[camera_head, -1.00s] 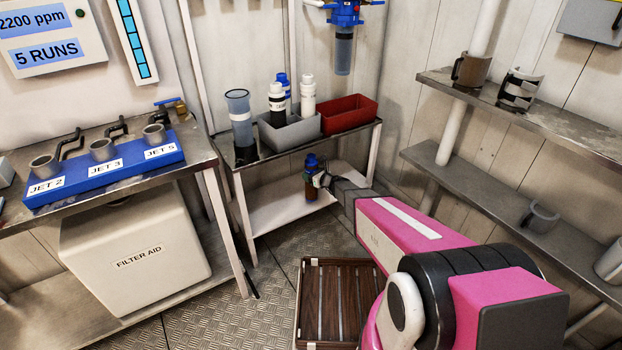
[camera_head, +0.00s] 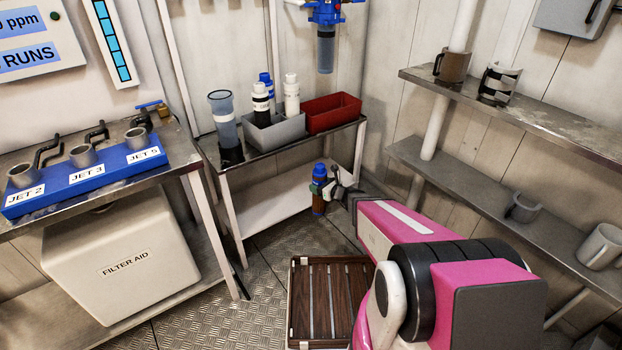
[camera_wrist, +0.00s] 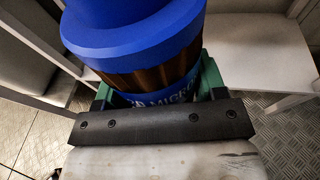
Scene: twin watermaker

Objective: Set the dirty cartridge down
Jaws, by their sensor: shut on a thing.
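The dirty cartridge (camera_head: 318,203) has a blue cap and a brown body. My gripper (camera_head: 322,187) is shut around it and holds it upright in front of the small bench, above the metal floor. In the wrist view the cartridge (camera_wrist: 140,45) fills the upper middle, its blue top toward the camera. The green fingers of my gripper (camera_wrist: 158,92) are on both sides of it, by a blue label band. Its lower end is hidden in the wrist view.
The small bench (camera_head: 290,143) carries a grey bin (camera_head: 280,133), a red bin (camera_head: 333,113) and a clear housing (camera_head: 223,115). Its white lower shelf (camera_head: 268,208) looks bare. A brown slatted crate (camera_head: 325,300) is on the floor. Shelves with mugs (camera_head: 452,66) are at right.

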